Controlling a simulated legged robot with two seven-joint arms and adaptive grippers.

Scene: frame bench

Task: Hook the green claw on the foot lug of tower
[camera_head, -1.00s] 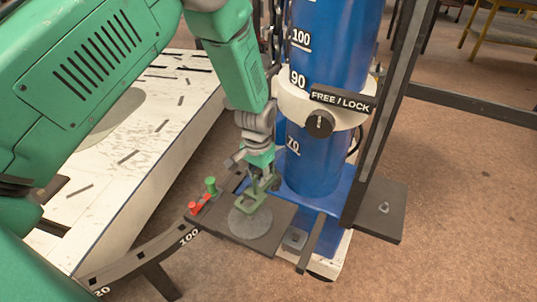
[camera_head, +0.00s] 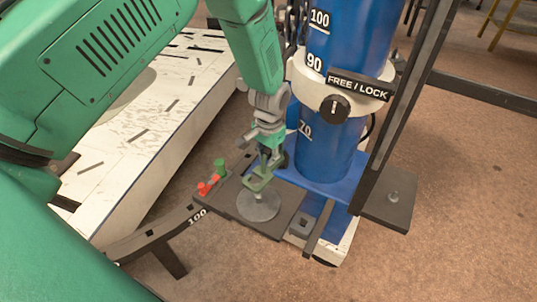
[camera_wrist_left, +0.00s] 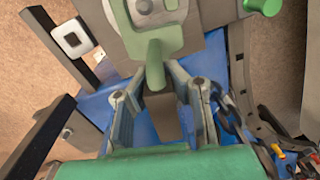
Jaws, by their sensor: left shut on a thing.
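The green claw (camera_head: 257,182) hangs low over a grey round disc on the dark base plate, in front of the tower (camera_head: 329,150). My left gripper (camera_head: 268,158) is shut on its upper part. In the left wrist view the claw's green stem (camera_wrist_left: 155,50) lies between the fingertips of my left gripper (camera_wrist_left: 161,78). A small dark square block (camera_head: 301,225) on the tower's foot, to the right of the claw, looks like the foot lug. The claw is apart from it. Whether the claw touches the disc, I cannot tell. My right gripper is not in view.
The grey disc (camera_head: 258,206) lies on the dark plate (camera_head: 284,217). Red and green knobs (camera_head: 213,178) stand left of it. A curved scale rail (camera_head: 155,236) runs lower left. A dark upright post (camera_head: 404,100) stands right of the tower. A white bench (camera_head: 150,120) is at left.

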